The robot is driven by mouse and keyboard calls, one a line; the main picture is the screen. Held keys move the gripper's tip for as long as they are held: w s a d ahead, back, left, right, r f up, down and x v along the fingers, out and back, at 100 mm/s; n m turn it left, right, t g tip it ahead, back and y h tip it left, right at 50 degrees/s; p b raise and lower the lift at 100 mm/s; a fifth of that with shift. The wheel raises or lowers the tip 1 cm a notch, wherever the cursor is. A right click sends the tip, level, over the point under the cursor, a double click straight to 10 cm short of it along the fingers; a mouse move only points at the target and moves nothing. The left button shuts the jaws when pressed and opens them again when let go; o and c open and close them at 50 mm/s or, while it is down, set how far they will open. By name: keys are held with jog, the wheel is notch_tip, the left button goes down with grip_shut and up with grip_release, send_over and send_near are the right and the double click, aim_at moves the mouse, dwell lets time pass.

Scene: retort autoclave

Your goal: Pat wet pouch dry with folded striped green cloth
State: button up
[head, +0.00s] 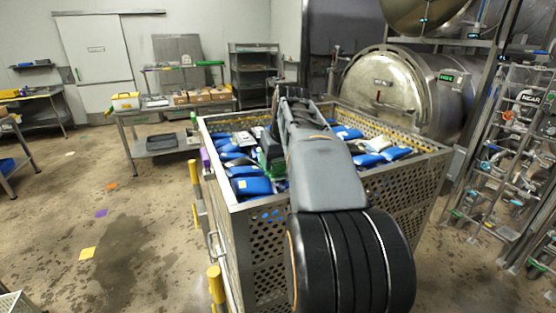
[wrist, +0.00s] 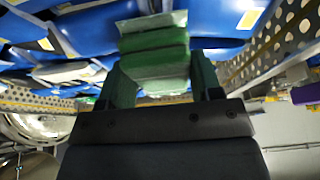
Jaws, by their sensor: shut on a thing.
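The folded green cloth with pale stripes (wrist: 155,55) is held between the two fingers of my gripper (wrist: 158,75) in the wrist view. The cloth's far end lies close against blue pouches (wrist: 205,14); I cannot tell whether it touches them. In the head view my gripper (head: 268,162) is low inside the perforated metal basket, among blue pouches (head: 252,186), and is partly hidden by my arm. A bit of green shows there. Several pouches are blue with small yellow or white labels, and a few look silver or white. I cannot tell which pouch is wet.
The basket's metal rim (head: 400,164) stands around the pouches on all sides. A round retort door (head: 385,84) is behind it to the right, with a pipe rack (head: 500,150) at far right. A side table (head: 150,110) stands back left. The wet floor at left is mostly clear.

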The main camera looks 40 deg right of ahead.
jog(key=shift+f, duration=0.1)
dwell(0.4)
notch_tip(320, 180, up, 7)
jog(key=p, duration=0.6)
jog(key=shift+f, duration=0.15)
dwell(0.6)
jog(key=shift+b+x, duration=1.65)
jog(key=shift+x, duration=1.3)
jog(key=shift+s+f+b, duration=0.2)
jog(key=shift+f+b, duration=0.25)
jog(key=shift+f, duration=0.3)
jog(key=shift+r, duration=0.15)
